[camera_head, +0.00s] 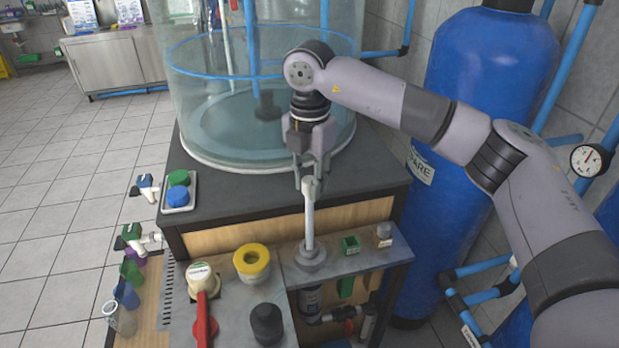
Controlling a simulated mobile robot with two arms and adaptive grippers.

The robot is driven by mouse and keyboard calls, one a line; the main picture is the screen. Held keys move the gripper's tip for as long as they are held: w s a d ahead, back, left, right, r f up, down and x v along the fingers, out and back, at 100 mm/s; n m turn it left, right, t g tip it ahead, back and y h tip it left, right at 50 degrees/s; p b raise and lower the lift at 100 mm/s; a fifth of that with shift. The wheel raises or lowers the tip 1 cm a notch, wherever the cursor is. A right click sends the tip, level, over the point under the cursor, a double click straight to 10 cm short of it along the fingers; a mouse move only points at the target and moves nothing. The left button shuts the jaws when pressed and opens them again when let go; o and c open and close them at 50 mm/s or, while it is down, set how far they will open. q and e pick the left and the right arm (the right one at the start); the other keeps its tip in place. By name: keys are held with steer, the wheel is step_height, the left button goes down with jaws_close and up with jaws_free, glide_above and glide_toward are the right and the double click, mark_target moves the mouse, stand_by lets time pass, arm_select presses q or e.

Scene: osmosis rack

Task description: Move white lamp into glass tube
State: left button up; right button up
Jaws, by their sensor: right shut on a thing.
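My right gripper (309,178) points down and is shut on the top of the white lamp (309,218), a thin pale rod. The lamp stands nearly upright. Its lower end meets a round grey collar (311,256) on a grey shelf; I cannot tell how far it goes into the collar. No separate slim glass tube shows clearly; below the shelf there is a dark cylindrical fitting (310,300). A large clear glass cylinder (205,110) stands behind the gripper on the dark counter. My left gripper is not in view.
A yellow ring (252,262), a red-handled valve (204,322) and a black knob (267,322) are to the left. A tall blue tank (490,65) stands at the right.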

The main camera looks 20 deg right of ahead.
steer(key=b, duration=0.5)
glide_above(309, 237)
steer(key=shift+w+d+f, duration=0.1)
steer(key=shift+w+f, duration=0.05)
steer(key=shift+f, duration=1)
steer(key=shift+w+d+f, duration=0.1)
steer(key=shift+w+f, duration=0.05)
steer(key=shift+f, duration=0.95)
steer(key=shift+w+f, duration=0.15)
steer(key=shift+f, duration=1)
steer(key=shift+f+b, duration=2.6)
steer(key=shift+f, duration=0.9)
steer(key=shift+f, duration=0.15)
steer(key=shift+f+b, duration=1.05)
steer(key=shift+f, duration=0.25)
steer(key=o, duration=0.9)
steer(key=shift+r, duration=0.1)
steer(key=shift+o, duration=0.2)
steer(key=o, duration=0.4)
